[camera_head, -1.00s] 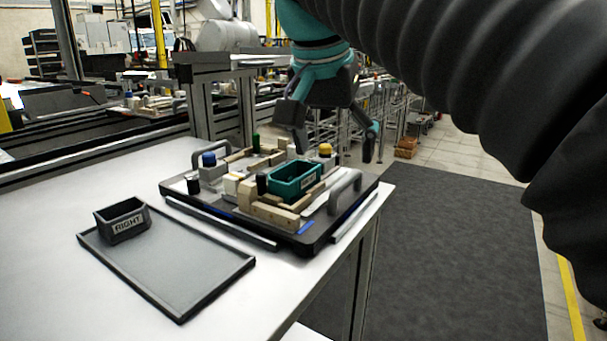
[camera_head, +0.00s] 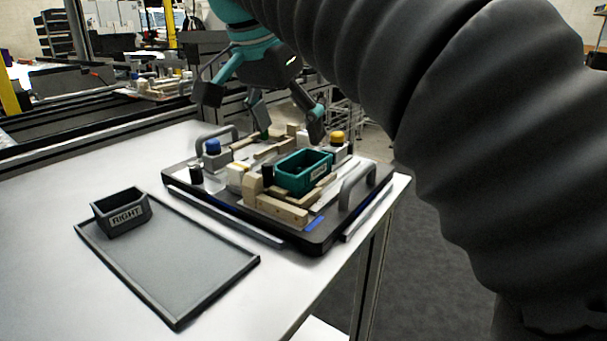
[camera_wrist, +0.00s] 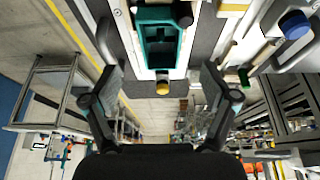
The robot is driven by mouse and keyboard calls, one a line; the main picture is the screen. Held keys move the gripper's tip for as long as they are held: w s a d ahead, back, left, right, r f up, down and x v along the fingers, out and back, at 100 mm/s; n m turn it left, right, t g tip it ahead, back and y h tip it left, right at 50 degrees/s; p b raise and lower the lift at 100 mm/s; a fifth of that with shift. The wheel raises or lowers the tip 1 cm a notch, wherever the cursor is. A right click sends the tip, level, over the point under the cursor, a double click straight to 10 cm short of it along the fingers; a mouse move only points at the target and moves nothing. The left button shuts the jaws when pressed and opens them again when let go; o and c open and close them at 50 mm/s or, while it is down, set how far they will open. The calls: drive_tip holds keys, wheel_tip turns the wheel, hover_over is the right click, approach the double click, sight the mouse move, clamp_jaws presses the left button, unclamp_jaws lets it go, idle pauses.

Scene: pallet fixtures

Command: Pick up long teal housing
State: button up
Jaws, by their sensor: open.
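The long teal housing (camera_head: 303,171) is an open, box-like part with a label on its front side. It sits among wooden blocks on the dark pallet (camera_head: 322,236).
A grey tray (camera_head: 178,318) at the left holds a dark bin (camera_head: 122,212) labelled RIGHT. Beside the housing stand a yellow-topped post (camera_head: 337,138), a blue-topped post (camera_head: 213,147), a black peg (camera_head: 268,174) and a grey handle (camera_head: 357,186). The white table (camera_head: 40,270) is clear around the tray.

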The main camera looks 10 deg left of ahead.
sight(301, 171)
drive_tip(key=shift+w+b+x, duration=0.15)
drive_tip(key=shift+b+x, duration=0.15)
drive_tip(key=shift+x, duration=1.7)
drive_tip(key=shift+w+b+x, duration=0.15)
drive_tip(key=shift+b+x, duration=0.1)
drive_tip(key=shift+x, duration=1.75)
drive_tip(key=shift+r, duration=0.15)
drive_tip(key=c, duration=1.3)
drive_tip(key=shift+r, duration=0.1)
